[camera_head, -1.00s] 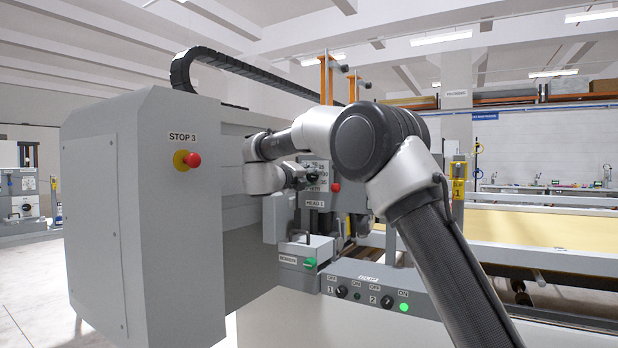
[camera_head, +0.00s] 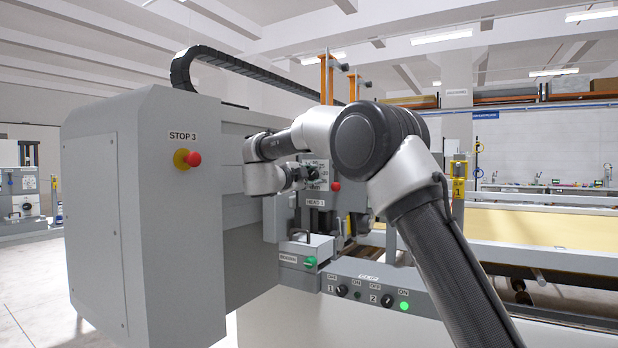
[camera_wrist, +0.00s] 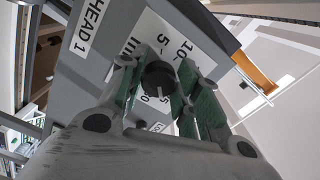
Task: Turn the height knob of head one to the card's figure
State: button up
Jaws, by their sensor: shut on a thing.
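The height knob of head one (camera_wrist: 158,78) is a round black knob on a white scale plate, in the middle of the wrist view. A pale mark shows on its lower edge. My gripper (camera_wrist: 161,76) is shut on the knob, with a green-padded finger on each side. Figures 10 and 5 can be read above the knob; the fingers hide part of the scale. The HEAD 1 label (camera_wrist: 88,27) is at upper left. In the head view my gripper (camera_head: 311,174) is at the head panel, above the HEAD 1 label (camera_head: 315,202). I cannot make out the card's figure.
A red stop button (camera_head: 193,159) is on the grey housing at left. A small red button (camera_head: 336,186) sits close right of my gripper.

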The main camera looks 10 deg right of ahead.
jog(key=shift+f+n, duration=0.1)
jog(key=shift+n, duration=0.5)
jog(key=o, duration=1)
jog(key=shift+a, duration=0.1)
jog(key=v, duration=1.2)
